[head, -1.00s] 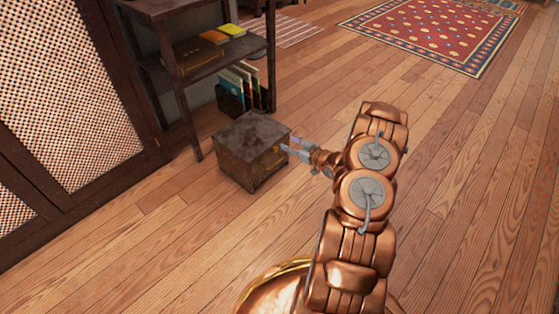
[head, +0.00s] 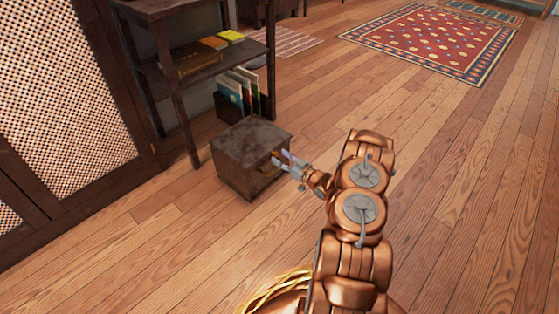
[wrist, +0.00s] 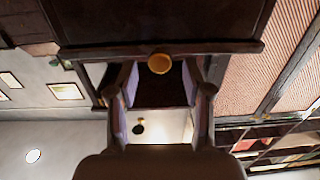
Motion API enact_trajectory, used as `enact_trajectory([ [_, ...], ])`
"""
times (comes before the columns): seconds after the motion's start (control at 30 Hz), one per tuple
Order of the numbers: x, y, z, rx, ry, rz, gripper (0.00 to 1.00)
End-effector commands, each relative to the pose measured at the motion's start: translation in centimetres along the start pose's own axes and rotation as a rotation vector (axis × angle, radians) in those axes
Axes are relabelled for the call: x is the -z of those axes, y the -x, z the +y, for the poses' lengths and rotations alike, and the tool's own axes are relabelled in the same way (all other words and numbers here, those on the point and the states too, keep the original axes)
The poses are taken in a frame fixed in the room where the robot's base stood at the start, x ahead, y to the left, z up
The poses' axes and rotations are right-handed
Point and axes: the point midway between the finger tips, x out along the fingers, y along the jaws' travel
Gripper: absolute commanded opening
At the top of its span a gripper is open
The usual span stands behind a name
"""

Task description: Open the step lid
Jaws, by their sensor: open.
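A small dark wooden step box (head: 238,178) stands on the floor, and its grey-brown lid (head: 250,141) lies flat on top, shut. A yellowish handle (head: 268,172) shows on its right-hand face, partly behind my gripper. My gripper (head: 280,159) is open at that face, near the lid's edge. In the wrist view a dark ledge runs across the top, with a round golden knob (wrist: 160,64) on it. My open gripper (wrist: 160,88) has one finger on each side below the knob. I cannot tell whether the fingers touch anything.
A dark shelf unit (head: 190,72) with books and folders stands just behind the box. A cabinet with lattice doors (head: 65,85) is at the left. Bare wooden floor is free at the right and front. A red rug (head: 430,42) lies farther back.

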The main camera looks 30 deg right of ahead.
Motion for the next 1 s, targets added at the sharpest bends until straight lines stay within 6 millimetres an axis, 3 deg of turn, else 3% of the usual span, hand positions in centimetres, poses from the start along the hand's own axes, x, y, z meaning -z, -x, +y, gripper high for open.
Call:
enact_trajectory([
  [0.43,-0.03,-1.11,-0.03,0.000,-0.002,-0.002,0.50],
  [0.9,-0.05,-1.09,-0.05,0.000,-0.001,-0.002,0.02],
  [1.0,-0.06,-1.09,-0.06,0.000,-0.002,-0.002,0.00],
])
